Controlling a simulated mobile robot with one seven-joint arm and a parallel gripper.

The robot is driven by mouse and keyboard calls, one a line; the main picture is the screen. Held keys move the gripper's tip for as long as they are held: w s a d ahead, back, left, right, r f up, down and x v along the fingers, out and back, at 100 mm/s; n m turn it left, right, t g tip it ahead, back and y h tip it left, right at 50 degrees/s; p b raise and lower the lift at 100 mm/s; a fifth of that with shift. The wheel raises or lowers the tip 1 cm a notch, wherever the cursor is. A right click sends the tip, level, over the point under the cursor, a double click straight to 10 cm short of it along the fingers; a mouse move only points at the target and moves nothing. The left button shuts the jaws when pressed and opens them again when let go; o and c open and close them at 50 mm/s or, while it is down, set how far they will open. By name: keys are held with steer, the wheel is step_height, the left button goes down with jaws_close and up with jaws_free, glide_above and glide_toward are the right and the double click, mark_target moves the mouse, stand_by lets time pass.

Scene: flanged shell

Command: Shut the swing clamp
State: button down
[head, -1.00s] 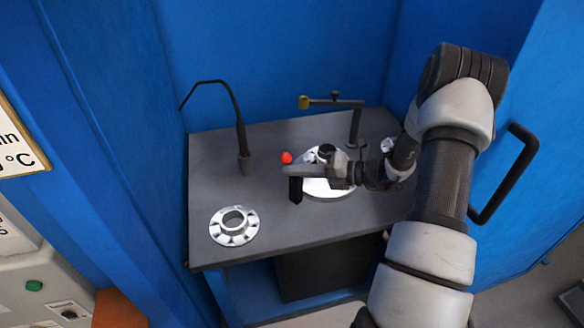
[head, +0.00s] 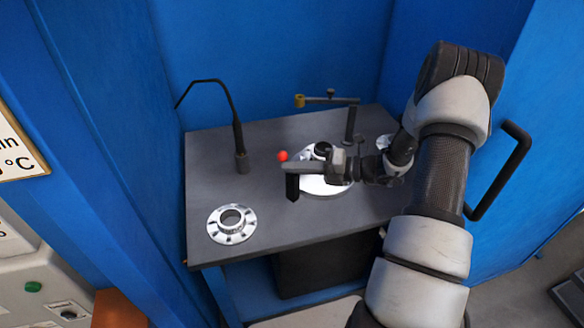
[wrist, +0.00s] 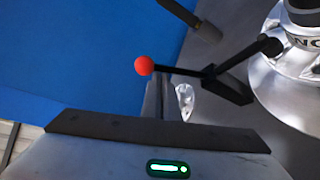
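The swing clamp's red ball knob (head: 282,156) shows just left of the round metal flange (head: 325,188) on the bench. In the wrist view the red knob (wrist: 144,66) sits on a thin black rod. The rod joins a black lever (wrist: 230,86) that reaches a round pivot beside the flanged shell (wrist: 301,32). My gripper (head: 293,188) hangs in front of the knob and flange, partly hiding the flange. Its narrow fingers (wrist: 158,98) look closed together just below the knob, with nothing seen between them. Contact with the rod cannot be told.
A loose metal flange (head: 231,223) lies at the bench's front left. A black gooseneck (head: 241,150) stands behind it. A post with a brass-tipped arm (head: 340,100) stands at the back. Blue walls enclose the bench (head: 270,220); its front middle is clear.

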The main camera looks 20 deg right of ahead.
steer(key=v, duration=0.7)
steer(key=shift+s, duration=0.1)
